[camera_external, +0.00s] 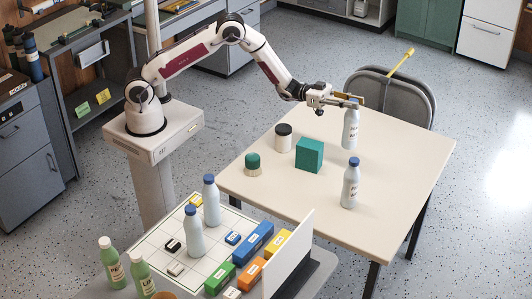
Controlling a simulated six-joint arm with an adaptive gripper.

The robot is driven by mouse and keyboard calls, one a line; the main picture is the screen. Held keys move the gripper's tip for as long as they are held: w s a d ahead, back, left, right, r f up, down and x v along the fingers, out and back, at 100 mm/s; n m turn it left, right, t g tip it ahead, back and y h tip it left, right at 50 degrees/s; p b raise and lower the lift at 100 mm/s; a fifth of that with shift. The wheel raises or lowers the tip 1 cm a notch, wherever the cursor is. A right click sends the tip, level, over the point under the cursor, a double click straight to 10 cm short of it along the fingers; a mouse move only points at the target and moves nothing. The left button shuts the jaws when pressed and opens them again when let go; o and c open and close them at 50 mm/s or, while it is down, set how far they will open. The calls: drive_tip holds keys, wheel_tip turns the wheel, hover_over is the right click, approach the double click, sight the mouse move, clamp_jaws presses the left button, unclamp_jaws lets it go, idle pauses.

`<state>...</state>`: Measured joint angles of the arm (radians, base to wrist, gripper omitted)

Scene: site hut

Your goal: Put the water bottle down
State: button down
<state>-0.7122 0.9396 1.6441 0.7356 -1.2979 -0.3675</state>
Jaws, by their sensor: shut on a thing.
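My gripper (350,102) is shut on a pale water bottle (351,130) near its top, over the right part of the cream table (415,150). The bottle hangs upright; its cap is mostly hidden by the fingers. I cannot tell for sure whether its base is clear of the table top. A similar pale bottle with a blue cap and a label (350,188) stands on the table nearer the camera.
A teal cube (310,155), a white jar with black lid (283,140) and a small green-topped jar (252,165) stand left of the held bottle. A grey chair (410,98) is behind. Bottles and coloured blocks (253,243) crowd the front-left surface. The table's right side is clear.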

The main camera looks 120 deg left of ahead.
drive_tip(key=shift+r, duration=0.2)
wheel_tip(320, 180, up, 18)
drive_tip(key=s+d+m+g+h, duration=0.2)
drive_tip(key=s+d+m+h, duration=0.3)
drive_tip(key=d, duration=1.3)
drive_tip(key=s+d+m+g+h, duration=0.15)
drive_tip(key=d+h, duration=0.45)
drive_tip(key=d, duration=1.2)
drive_tip(key=s+d+m+g+h, duration=0.8)
drive_tip(key=s+d+g, duration=0.3)
drive_tip(key=s+d, duration=1.35)
wheel_tip(320, 180, down, 18)
drive_tip(key=shift+w+d, duration=0.25)
drive_tip(key=shift+w, duration=0.15)
drive_tip(key=shift+f+t, duration=0.1)
drive_tip(key=shift+t, duration=0.15)
